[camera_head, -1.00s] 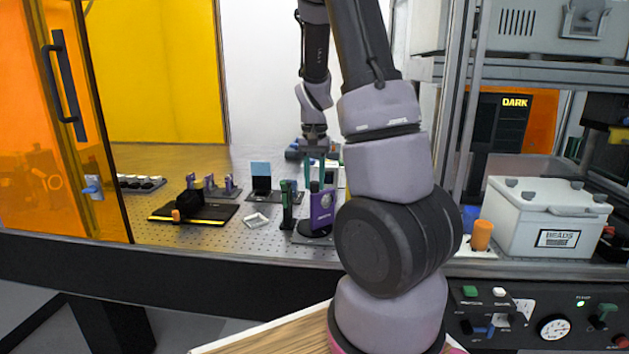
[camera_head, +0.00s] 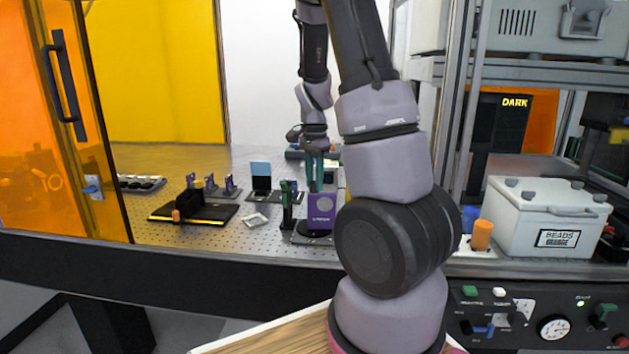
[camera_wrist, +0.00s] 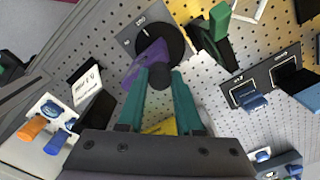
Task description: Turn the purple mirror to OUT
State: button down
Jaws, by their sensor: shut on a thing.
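The purple mirror (camera_head: 320,208) stands upright on a round black base at the front of the perforated table, its broad face toward the head camera. In the wrist view the purple mirror (camera_wrist: 148,62) is seen from above, beside its black round base and a grey plate with a small label I cannot read for certain. My gripper (camera_head: 316,188) reaches down from above with its teal fingers at the mirror's top. In the wrist view my gripper (camera_wrist: 159,82) is shut on a dark knob-like top part of the mirror, which shows between the fingertips.
A green post (camera_head: 287,205) stands close left of the mirror. An orange knob (camera_head: 482,235) and a white BEADS box (camera_head: 548,215) are at the right.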

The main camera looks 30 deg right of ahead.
jog(key=shift+m, duration=0.5)
jog(key=c, duration=0.6)
grip_release()
jog(key=shift+r, duration=0.15)
notch_tip(320, 180, up, 11)
jog(key=shift+f, duration=0.2)
jog(key=s+a+r+n+t, duration=0.2)
jog(key=s+a+r+n, duration=0.2)
jog(key=s, duration=0.2)
jog(key=s+a+r+n+t+y, duration=0.1)
jog(key=s+a+r+n+t, duration=0.1)
jog(key=s+a+r+n, duration=0.1)
jog(key=s+a+r+n+t+y, duration=0.1)
jog(key=s+a+r+n+t, duration=0.2)
jog(key=s, duration=0.5)
jog(key=shift+s+a+r+n, duration=0.1)
jog(key=shift+a+r+n, duration=0.25)
jog(key=shift+a, duration=0.25)
jog(key=shift+s+a+r+n, duration=0.2)
jog(key=shift+a+n, duration=0.1)
jog(key=shift+a, duration=0.25)
jog(key=shift+s+a+r+n, duration=0.1)
jog(key=shift+a+r+n, duration=0.25)
jog(key=shift+a, duration=0.25)
